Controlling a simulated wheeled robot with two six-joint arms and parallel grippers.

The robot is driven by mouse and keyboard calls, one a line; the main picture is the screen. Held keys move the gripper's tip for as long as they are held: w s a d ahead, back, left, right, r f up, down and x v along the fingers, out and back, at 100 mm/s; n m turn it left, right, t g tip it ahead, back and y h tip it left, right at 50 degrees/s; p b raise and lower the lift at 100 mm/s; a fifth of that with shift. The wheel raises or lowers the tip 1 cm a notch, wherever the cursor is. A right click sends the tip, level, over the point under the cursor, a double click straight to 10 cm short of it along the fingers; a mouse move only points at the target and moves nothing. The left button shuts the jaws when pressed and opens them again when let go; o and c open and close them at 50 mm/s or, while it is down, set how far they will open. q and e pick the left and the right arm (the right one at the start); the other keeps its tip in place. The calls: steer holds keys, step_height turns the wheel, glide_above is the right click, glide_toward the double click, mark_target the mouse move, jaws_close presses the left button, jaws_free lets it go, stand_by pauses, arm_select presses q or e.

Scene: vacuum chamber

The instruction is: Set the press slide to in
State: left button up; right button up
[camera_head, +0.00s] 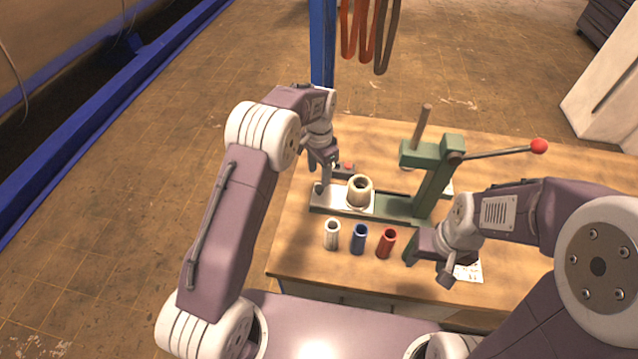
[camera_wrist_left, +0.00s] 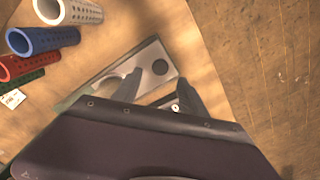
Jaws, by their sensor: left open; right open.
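The green press (camera_head: 437,170) stands on the wooden table, with a lever ending in a red ball and an upright ram rod. Its silver slide plate (camera_head: 333,198) extends left out of the green base, carrying a beige holder (camera_head: 360,190). The plate's outer end, with a dark round spot, shows in the left wrist view (camera_wrist_left: 160,68). My left gripper (camera_head: 325,181) is open above this end, its fingers (camera_wrist_left: 156,88) pointing down at the plate; whether they touch it is unclear. My right gripper (camera_head: 444,275) is open and empty, right of the tubes, in front of the press.
White (camera_head: 332,235), blue (camera_head: 359,239) and red (camera_head: 386,243) tubes stand in a row before the slide. A green tube (camera_head: 409,250) is partly hidden by my right gripper. A blue post (camera_head: 322,45) stands behind the table.

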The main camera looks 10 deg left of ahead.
mark_target(319, 187)
arm_select(q)
step_height(319, 187, down, 5)
steer(key=shift+f+p, duration=0.1)
steer(key=shift+p, duration=0.3)
steer(key=shift+d+f, duration=0.15)
steer(key=shift+f, duration=0.3)
steer(key=shift+a+f, duration=0.1)
steer(key=shift+a, duration=0.1)
jaws_close()
steer(key=shift+w, duration=0.15)
stand_by(0.4)
